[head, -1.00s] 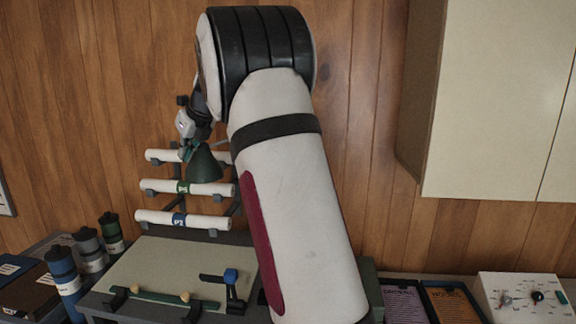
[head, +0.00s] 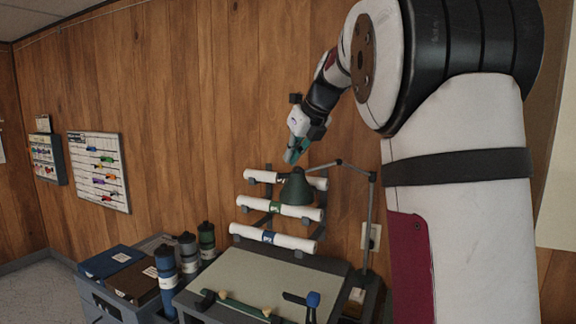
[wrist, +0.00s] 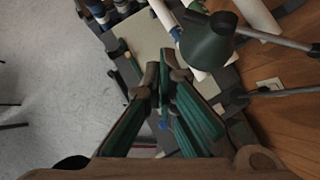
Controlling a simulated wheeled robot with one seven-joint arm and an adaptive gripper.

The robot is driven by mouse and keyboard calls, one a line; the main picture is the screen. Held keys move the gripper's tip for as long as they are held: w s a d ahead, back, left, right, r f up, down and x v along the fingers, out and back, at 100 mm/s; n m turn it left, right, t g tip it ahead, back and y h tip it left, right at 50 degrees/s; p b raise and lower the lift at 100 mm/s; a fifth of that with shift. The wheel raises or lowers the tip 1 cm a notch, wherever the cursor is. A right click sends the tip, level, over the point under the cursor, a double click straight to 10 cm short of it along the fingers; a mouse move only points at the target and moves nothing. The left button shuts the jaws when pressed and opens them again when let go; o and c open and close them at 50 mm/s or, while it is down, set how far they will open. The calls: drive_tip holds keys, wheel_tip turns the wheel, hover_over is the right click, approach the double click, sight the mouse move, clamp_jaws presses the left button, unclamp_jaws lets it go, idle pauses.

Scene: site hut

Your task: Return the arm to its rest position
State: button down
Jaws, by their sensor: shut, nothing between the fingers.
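My gripper (head: 292,155) shows in the head view at the end of my raised arm, in front of the wood wall and just above the green lamp (head: 297,187). In the wrist view my gripper (wrist: 163,82) has its green fingers together, with nothing between them. The lamp's green shade (wrist: 208,42) is to the upper right of the fingertips there. A large part of my arm covers the right side of the head view and hides what is behind it.
Rolled white sheets (head: 274,239) lie on a wall rack behind a drawing board (head: 250,282). A planner board (head: 99,170) hangs on the wall. The floor (head: 52,291) at lower left is clear.

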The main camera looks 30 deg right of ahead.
drive_tip(key=shift+s+r, duration=0.2)
drive_tip(key=shift+r, duration=0.05)
drive_tip(key=s+a+f+n+g+y, duration=0.1)
drive_tip(key=s+a+f+n, duration=0.3)
drive_tip(key=s+a+n, duration=1.15)
drive_tip(key=s+a+f+n, duration=0.3)
drive_tip(key=s+f+n, duration=0.2)
drive_tip(key=s+n, duration=0.3)
drive_tip(key=s+a+f+n+g+h, duration=0.1)
drive_tip(key=s+a+f+n, duration=0.3)
drive_tip(key=s+n, duration=0.5)
wheel_tip(320, 180, down, 3)
drive_tip(key=n, duration=0.3)
drive_tip(key=shift+a+r, duration=0.2)
drive_tip(key=shift+a, duration=0.1)
drive_tip(key=shift+d, duration=0.1)
